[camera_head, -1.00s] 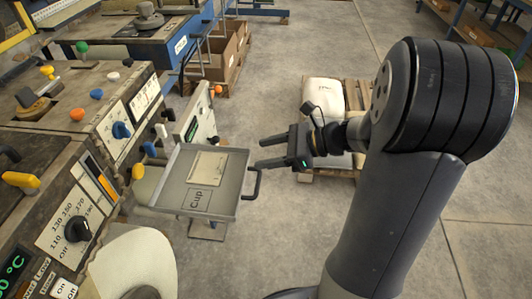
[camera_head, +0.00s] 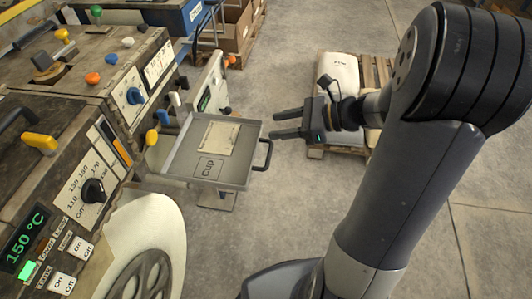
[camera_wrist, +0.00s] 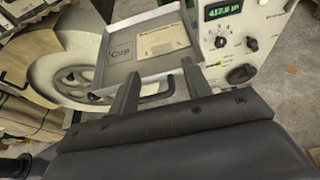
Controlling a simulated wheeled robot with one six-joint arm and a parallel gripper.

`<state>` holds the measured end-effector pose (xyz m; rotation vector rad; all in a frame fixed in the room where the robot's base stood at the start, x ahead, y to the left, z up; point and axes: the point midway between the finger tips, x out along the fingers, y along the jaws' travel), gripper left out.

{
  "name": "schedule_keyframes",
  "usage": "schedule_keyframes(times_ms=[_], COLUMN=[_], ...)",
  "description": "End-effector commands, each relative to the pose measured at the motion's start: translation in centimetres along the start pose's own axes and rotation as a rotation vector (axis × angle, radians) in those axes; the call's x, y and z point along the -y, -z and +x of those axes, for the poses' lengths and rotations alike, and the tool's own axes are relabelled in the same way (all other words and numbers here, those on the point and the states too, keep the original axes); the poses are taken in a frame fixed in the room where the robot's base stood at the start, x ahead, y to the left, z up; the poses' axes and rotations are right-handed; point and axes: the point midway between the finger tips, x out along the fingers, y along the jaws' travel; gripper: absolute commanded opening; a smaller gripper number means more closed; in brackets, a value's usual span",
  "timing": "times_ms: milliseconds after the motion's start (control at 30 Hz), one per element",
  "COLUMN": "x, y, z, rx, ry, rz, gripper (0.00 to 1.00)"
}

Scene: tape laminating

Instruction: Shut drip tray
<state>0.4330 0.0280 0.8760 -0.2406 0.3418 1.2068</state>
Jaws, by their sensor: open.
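The drip tray (camera_head: 239,166) is a shallow grey metal tray pulled out from the machine's side. It holds a paper sheet and a label reading "Cup". Its black handle (camera_head: 267,155) is on the right edge. My gripper (camera_head: 274,124) is open and empty, to the right of the tray's far corner in the head view. In the wrist view the tray (camera_wrist: 118,75) lies ahead, and its handle (camera_wrist: 158,93) shows between my gripper's fingers (camera_wrist: 160,85). I cannot tell whether a finger touches it.
The laminating machine (camera_head: 70,130), with knobs and a 150 °C display, fills the left. Sacks on a pallet (camera_head: 338,80) lie beyond my gripper. Floor to the right is clear.

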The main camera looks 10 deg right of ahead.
Motion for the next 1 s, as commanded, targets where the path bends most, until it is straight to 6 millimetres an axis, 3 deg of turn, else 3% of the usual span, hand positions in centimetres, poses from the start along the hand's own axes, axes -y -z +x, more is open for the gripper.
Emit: schedule_keyframes(times_ms=[267, 400, 567, 767, 1000], x=[0.6, -0.5, -1.9, -2.6, -2.7], y=[3.7, 6.0, 7.8, 8.7, 8.0], z=[-6.2, -9.4, -11.6, -12.0, -8.5], rx=[0.039, 0.095, 0.153, 0.182, 0.183], ry=[-0.015, -0.02, -0.016, -0.015, -0.02], rz=[0.022, 0.018, 0.006, -0.004, -0.004], gripper=[0.24, 0.12, 0.0, 0.0, 0.0])
